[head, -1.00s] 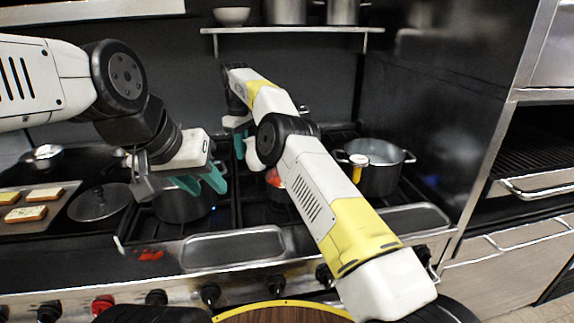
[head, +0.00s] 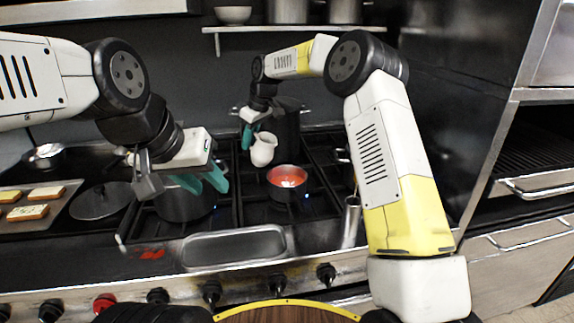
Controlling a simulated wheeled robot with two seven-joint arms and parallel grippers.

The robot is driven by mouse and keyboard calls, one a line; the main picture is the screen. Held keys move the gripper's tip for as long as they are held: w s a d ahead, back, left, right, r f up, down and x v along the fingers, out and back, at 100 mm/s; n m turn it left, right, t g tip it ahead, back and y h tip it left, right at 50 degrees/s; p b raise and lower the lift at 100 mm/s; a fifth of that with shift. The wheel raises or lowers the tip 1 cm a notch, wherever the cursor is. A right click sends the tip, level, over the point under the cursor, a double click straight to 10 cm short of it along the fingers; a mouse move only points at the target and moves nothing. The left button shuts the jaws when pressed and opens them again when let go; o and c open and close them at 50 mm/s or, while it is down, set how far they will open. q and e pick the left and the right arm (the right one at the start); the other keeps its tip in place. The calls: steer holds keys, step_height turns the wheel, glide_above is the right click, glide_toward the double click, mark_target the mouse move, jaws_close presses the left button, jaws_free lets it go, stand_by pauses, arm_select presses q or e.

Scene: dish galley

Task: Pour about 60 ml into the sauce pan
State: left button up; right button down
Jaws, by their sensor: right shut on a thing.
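The sauce pan (head: 288,194) stands on the middle of the stove, with red sauce and a pale patch inside. My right gripper (head: 248,136) is shut on a small white jug (head: 263,151). It holds the jug up behind and slightly left of the sauce pan, apart from it. The jug's contents and its exact tilt cannot be made out, and no stream shows. My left gripper (head: 203,182) is open, its teal fingers apart, in front of a dark pot at the left of the stove.
The dark pot (head: 178,207) stands left of the sauce pan. A tall dark pot (head: 287,125) stands at the back. A metal cylinder (head: 351,224) is at the front right. A shelf (head: 290,28) hangs above.

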mark_target(259, 136)
steer(key=shift+s+d+r+t+y, duration=0.4)
steer(key=shift+d+r+y, duration=0.2)
steer(key=shift+r, duration=0.1)
steer(key=shift+s+d+t+y, duration=0.35)
steer(key=shift+d+t+y, duration=0.15)
steer(key=shift+d+y, duration=0.35)
steer(key=shift+s+d+r+t+y, duration=0.15)
steer(key=shift+d+r+t+y, duration=0.05)
steer(key=shift+r+y, duration=0.25)
steer(key=shift+s+d+r+t+y, duration=0.1)
steer(key=shift+d+r+t+y, duration=0.1)
steer(key=shift+r+y, duration=0.2)
steer(key=shift+s+d+f+t+y, duration=0.1)
steer(key=shift+s+d+t+y, duration=0.1)
steer(key=shift+t+y, duration=0.55)
steer(key=shift+y, duration=0.25)
steer(key=shift+s+d+y, duration=0.2)
steer(key=shift+d+y, duration=0.1)
steer(key=shift+y, duration=0.2)
steer(key=shift+d+t, duration=0.1)
steer(key=shift+t, duration=0.15)
steer(key=shift+s+d+r+t+y, duration=0.2)
steer(key=shift+d+r+t+y, duration=0.1)
steer(key=shift+r+y, duration=0.3)
